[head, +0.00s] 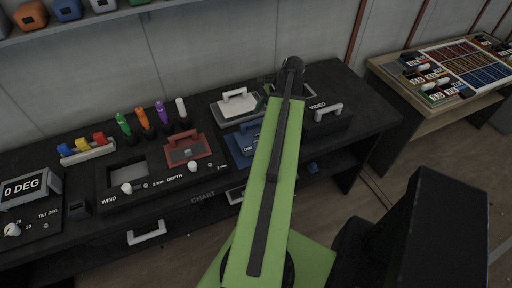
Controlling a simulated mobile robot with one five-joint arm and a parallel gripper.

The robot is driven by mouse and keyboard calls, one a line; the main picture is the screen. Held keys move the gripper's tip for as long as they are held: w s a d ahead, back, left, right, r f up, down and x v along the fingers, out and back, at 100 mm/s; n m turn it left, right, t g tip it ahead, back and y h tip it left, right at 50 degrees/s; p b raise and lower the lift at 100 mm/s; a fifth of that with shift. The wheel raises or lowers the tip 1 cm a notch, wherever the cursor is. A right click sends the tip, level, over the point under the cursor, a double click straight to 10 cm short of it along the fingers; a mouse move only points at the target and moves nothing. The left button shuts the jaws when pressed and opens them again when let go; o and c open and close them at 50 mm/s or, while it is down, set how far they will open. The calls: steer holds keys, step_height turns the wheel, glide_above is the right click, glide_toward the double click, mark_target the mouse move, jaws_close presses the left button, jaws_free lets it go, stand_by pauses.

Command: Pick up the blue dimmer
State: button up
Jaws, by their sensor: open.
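A blue panel (241,148) with a handle and a partly covered label that seems to begin "DIM" lies on the black desk (350,100). It appears to be the blue dimmer. My green arm crosses in front and hides its right part. My gripper (272,86) is at the far end of the arm, near the back of the desk beyond the blue panel. It is open, with its fingers mostly hidden behind the arm's dark end. I see nothing held in it.
A white-handled tray (236,104) and a red-handled panel (187,149) lie near the blue panel. A black VIDEO box (326,120) stands to the right. Several coloured markers (162,113) stand at the left. A side table (456,72) is at far right.

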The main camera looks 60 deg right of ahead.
mark_target(255, 121)
steer(key=shift+w+f, duration=0.2)
steer(key=shift+f, duration=0.2)
steer(key=b+x, duration=0.4)
steer(key=x, duration=0.1)
steer(key=shift+w+f+b, duration=0.15)
steer(key=shift+w+b, duration=0.1)
steer(key=shift+b, duration=0.05)
steer(key=shift+r, duration=0.2)
jaws_close()
stand_by(0.6)
